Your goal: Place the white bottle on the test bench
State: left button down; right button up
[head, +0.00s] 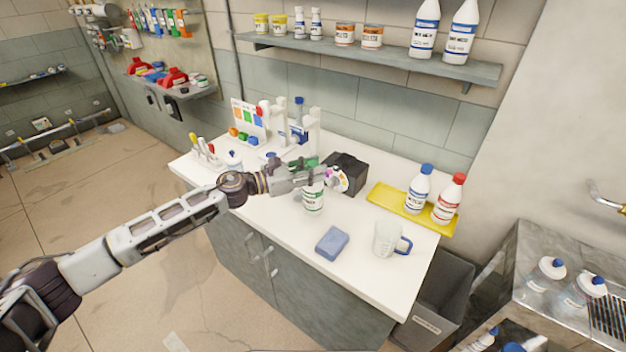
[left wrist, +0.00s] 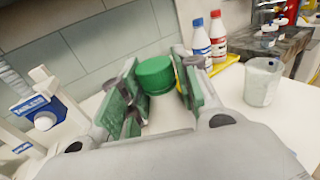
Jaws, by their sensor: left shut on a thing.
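The white bottle (head: 313,199) has a green cap and a green-marked label. It is upright over the middle of the white-topped test bench (head: 285,226); I cannot tell whether its base touches the top. My left gripper (head: 312,178) reaches in from the left and is shut around the bottle's upper part, hiding most of the cap in the head view. In the left wrist view the green cap (left wrist: 156,74) sits between the two green finger pads of the left gripper (left wrist: 160,92). My right gripper is not in view.
A yellow tray (head: 388,196) holds a blue-capped and a red-capped bottle. A black device (head: 347,172) stands right behind the bottle. A shelf (head: 380,60) with bottles hangs above. Bare bench shows front left.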

aim_at(313, 189)
pick_arm(q)
notch_tip(313, 189, down, 4)
jog(key=shift+r, duration=0.25)
jog(key=shift+f, duration=0.1)
jog(key=c, duration=1)
grip_release()
jog(key=shift+c, duration=0.2)
